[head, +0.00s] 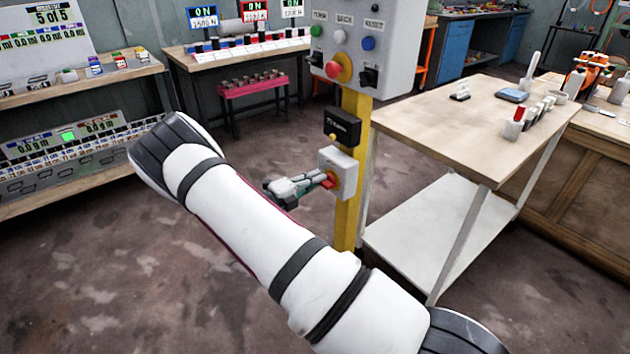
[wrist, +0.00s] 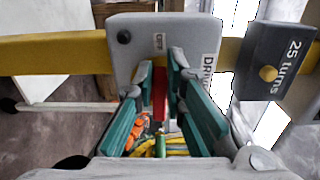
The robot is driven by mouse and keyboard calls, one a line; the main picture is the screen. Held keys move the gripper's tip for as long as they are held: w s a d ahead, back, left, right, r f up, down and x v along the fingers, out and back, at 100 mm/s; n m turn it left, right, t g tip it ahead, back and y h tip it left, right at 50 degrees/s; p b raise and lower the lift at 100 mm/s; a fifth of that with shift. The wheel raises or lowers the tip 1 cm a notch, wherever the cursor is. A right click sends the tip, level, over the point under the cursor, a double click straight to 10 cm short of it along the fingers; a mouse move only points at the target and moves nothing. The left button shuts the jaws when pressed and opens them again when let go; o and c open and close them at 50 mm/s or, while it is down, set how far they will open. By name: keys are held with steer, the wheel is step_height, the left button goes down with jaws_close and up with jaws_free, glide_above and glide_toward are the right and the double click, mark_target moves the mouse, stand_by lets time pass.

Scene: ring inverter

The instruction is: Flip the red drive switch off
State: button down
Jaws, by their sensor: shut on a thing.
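The red drive switch (head: 329,183) sticks out of a small light grey box (head: 345,160) on a yellow post. In the wrist view, the red lever (wrist: 159,96) stands between my gripper's two teal fingers, in front of the grey box (wrist: 140,30). That box carries an "OFF" label (wrist: 158,42) and a partly hidden "DRIVE" label (wrist: 208,70). My gripper (head: 322,181) reaches the box from the left in the head view; it also shows in the wrist view (wrist: 160,80). Its fingers are shut on the red lever, whose base is partly hidden by them.
A black box (head: 342,127), reading "25 turns" in the wrist view (wrist: 280,58), sits just above the switch box on the yellow post (head: 347,225). A control panel (head: 372,30) with buttons is higher up. A wooden table (head: 450,125) stands right of the post.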

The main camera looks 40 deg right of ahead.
steer(key=shift+a+f, duration=0.1)
stand_by(0.4)
steer(key=c, duration=1.6)
jaws_free()
steer(key=shift+c, duration=0.2)
steer(key=a, duration=1.2)
steer(key=shift+s, duration=0.2)
